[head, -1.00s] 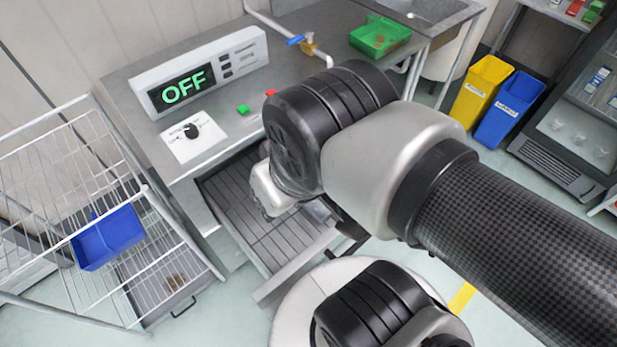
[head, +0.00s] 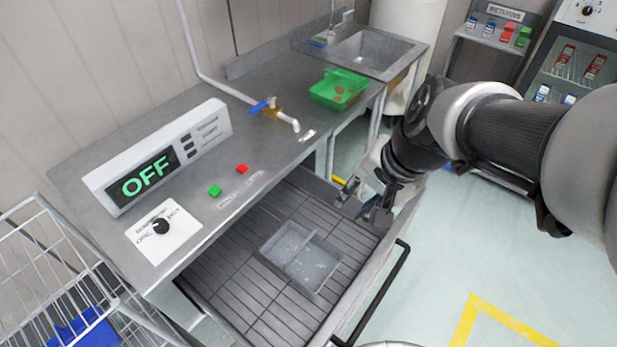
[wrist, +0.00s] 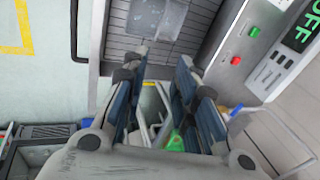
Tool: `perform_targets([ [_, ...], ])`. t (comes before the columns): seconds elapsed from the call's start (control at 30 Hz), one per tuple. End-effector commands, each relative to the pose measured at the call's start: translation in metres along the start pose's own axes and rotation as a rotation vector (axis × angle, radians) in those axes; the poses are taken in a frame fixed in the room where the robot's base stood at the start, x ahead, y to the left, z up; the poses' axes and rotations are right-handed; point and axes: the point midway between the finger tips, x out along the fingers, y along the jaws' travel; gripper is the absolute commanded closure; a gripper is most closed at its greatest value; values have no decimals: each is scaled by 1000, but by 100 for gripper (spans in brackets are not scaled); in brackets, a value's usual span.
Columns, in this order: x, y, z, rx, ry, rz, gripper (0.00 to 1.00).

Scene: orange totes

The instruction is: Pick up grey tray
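The grey tray (head: 300,258) is shallow, looks divided in two and carries pale specks. It lies flat on the dark slatted base of the open drawer (head: 240,290) under the counter. Part of the tray (wrist: 155,18) also shows at the top edge of the wrist view, cut off by the frame. My gripper (head: 362,203) is up and to the right of the tray, over the drawer's right end and apart from the tray. In the wrist view my gripper (wrist: 163,66) has its fingers spread, with nothing between them.
The steel counter (head: 120,240) with an OFF panel (head: 155,160) overhangs the drawer's back side. A drawer handle (head: 375,295) runs along its front. A green tray (head: 338,88) stands by the sink (head: 365,52). A wire rack (head: 50,265) is at left.

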Motion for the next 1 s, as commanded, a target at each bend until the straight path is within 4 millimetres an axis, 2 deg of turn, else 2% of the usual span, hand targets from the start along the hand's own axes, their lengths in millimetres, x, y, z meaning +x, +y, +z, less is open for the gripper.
perform_targets([
  [0.03, 18, -9, -14, 107, -37, -6, 73],
  [0.13, 54, -24, -41, 325, -82, -25, 73],
  [0.27, 111, -31, -72, 619, -133, -29, 73],
  [0.3, 130, -31, -80, 711, -147, -26, 73],
  [0.47, 214, -16, -106, 1083, -181, 5, 73],
  [0.6, 281, 10, -113, 1369, -186, 47, 73],
  [0.7, 317, 28, -112, 1523, -181, 75, 73],
  [0.8, 340, 42, -110, 1623, -173, 95, 73],
  [1.0, 370, 51, -105, 1691, -166, 109, 73],
])
